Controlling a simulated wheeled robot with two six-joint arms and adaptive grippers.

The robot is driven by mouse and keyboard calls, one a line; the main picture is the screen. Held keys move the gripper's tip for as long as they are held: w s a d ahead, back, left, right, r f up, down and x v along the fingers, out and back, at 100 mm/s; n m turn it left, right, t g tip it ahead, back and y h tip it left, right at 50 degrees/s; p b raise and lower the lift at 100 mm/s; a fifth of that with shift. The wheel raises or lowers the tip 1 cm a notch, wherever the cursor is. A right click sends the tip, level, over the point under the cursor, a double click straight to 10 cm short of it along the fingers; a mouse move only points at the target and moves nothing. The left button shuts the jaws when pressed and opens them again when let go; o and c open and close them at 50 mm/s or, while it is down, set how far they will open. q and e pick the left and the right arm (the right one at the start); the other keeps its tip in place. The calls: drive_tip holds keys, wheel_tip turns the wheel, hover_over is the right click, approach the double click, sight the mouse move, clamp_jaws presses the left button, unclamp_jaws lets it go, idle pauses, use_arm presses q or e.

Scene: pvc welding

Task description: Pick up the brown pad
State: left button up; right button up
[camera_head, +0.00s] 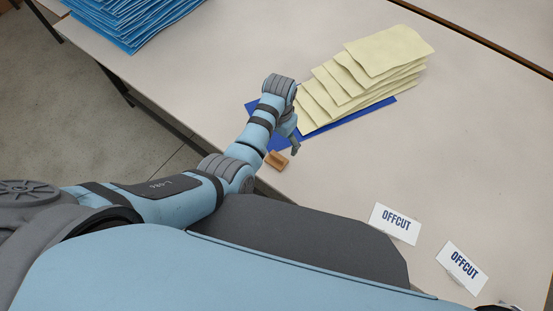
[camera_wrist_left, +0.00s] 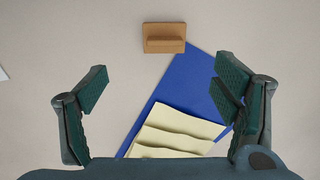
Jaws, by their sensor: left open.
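The brown pad (camera_head: 277,160) is a small block with a raised grip. It lies on the table near its front edge, just below my left gripper (camera_head: 292,138) in the head view. In the left wrist view the brown pad (camera_wrist_left: 164,39) sits at the top, ahead of the fingers and a little left of centre between them. My left gripper (camera_wrist_left: 164,92) is open with nothing between its fingers. My right gripper is not in view.
A fanned stack of pale yellow sheets (camera_head: 390,50) lies on a blue sheet (camera_head: 345,118) beside the pad. Two OFFCUT cards (camera_head: 395,223) (camera_head: 461,267) stand at the lower right. Blue sheets (camera_head: 130,20) are piled at the upper left. The table's right side is clear.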

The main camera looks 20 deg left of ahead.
sight(277, 156)
use_arm(q)
wheel_tip(277, 156, down, 3)
drive_tip(key=shift+s+a+r, duration=0.1)
drive_tip(key=shift+s, duration=0.05)
wheel_tip(277, 156, down, 4)
drive_tip(key=b, duration=0.3)
drive_tip(key=shift+a+f+b, duration=0.1)
drive_tip(key=shift+f+b, duration=0.1)
drive_tip(key=shift+b, duration=0.2)
drive_tip(key=f+b, duration=0.3)
drive_tip(key=b, duration=0.1)
drive_tip(key=f+b, duration=0.2)
drive_tip(key=b, duration=0.1)
drive_tip(key=shift+w+a+f, duration=0.15)
drive_tip(key=shift+w+f, duration=0.1)
drive_tip(key=shift+f, duration=0.1)
drive_tip(key=shift+r+p, duration=0.2)
drive_tip(key=shift+p, duration=0.1)
drive_tip(key=shift+r, duration=0.1)
drive_tip(key=c, duration=1)
